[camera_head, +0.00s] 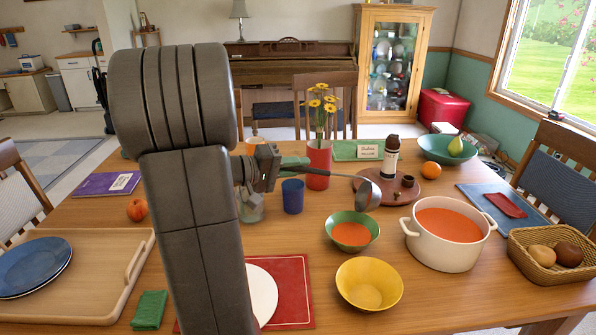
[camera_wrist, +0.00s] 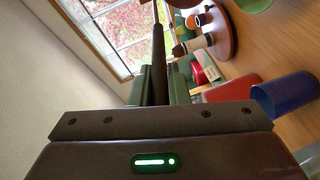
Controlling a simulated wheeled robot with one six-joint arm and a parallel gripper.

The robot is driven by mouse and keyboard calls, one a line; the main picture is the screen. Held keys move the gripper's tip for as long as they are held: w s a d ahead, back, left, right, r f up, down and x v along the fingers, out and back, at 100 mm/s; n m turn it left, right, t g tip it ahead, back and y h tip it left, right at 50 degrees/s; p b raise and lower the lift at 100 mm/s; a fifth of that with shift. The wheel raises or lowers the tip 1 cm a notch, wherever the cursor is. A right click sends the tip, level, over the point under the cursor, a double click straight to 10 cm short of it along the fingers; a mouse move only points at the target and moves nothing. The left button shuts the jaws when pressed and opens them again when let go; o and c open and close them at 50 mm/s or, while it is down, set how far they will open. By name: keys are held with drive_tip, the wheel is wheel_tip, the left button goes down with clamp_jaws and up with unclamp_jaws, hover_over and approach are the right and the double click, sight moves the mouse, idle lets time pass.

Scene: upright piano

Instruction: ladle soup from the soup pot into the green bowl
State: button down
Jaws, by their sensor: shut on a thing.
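My gripper (camera_head: 268,167) is shut on the handle of the ladle (camera_head: 367,194). The ladle reaches to the right, its bowl hanging above the table, behind and a little above the green bowl. In the wrist view the dark ladle handle (camera_wrist: 158,65) stands out from between the green finger pads. The green bowl (camera_head: 335,222) stands on the table and has orange soup in it. The white soup pot (camera_head: 440,257) stands to its right, filled with orange soup. I cannot tell whether the ladle holds soup.
A yellow bowl (camera_head: 369,283) stands in front of the green bowl. A red vase with yellow flowers (camera_head: 318,165), a blue cup (camera_head: 292,196) and a round tray with a bottle (camera_head: 430,190) stand behind. A bread basket (camera_head: 520,262) is right of the pot.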

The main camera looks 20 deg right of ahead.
drive_tip(key=shift+w+a+f+n+h+b, duration=0.2)
drive_tip(key=shift+a+f+h+b, duration=0.6)
drive_tip(key=shift+b, duration=0.85)
drive_tip(key=shift+w+a+f+n+h+b, duration=0.15)
drive_tip(key=shift+a+f+h+b, duration=0.35)
drive_tip(key=shift+f+b, duration=0.85)
drive_tip(key=shift+a+r+b, duration=0.1)
drive_tip(key=shift+r+b, duration=0.25)
